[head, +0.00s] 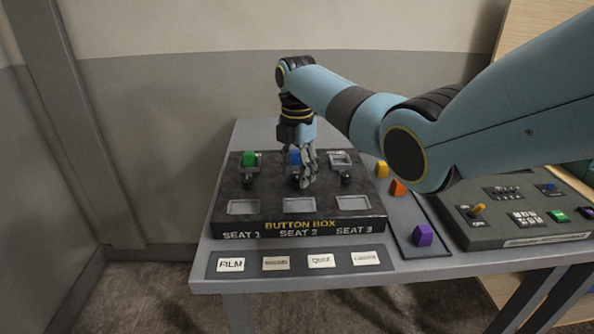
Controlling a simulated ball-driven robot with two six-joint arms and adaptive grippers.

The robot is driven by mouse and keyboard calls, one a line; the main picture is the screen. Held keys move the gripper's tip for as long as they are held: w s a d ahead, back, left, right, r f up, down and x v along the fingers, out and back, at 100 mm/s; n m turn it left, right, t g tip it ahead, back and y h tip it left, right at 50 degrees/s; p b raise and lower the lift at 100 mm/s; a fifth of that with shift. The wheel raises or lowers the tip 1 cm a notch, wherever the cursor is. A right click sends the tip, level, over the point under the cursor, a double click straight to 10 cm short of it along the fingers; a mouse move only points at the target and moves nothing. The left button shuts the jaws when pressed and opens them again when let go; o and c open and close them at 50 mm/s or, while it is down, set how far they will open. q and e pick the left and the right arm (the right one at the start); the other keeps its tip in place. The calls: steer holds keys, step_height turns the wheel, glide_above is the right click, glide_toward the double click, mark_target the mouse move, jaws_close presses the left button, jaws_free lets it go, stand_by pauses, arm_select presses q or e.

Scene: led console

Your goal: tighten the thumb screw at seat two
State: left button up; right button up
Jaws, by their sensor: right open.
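The black button box (265,226) stands on the grey table, with seat 1, seat 2 and seat 3 lettered on its front from left to right. The seat two thumb screw, a small dark knob (295,181), shows in the middle column, partly hidden by my right gripper. A blue cap (295,157) sits behind it, also partly covered. My right gripper (307,184) points down over seat two, open, with its fingers at or just beside the knob; I cannot tell whether they touch it. My left gripper is out of view.
Seat 1 holds a green cap (249,159); seat 3's socket (341,158) looks empty. Loose yellow (382,169), orange (397,187) and purple (422,235) pieces lie to the right, near a switch console (500,222). Label cards (231,264) lie along the front edge.

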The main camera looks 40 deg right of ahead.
steer(key=shift+w+f, duration=0.1)
steer(key=shift+f, duration=0.1)
steer(key=shift+c, duration=0.4)
steer(key=c, duration=0.5)
jaws_close()
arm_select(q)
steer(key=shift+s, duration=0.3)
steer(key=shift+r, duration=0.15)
arm_select(e)
steer(key=shift+r, duration=0.1)
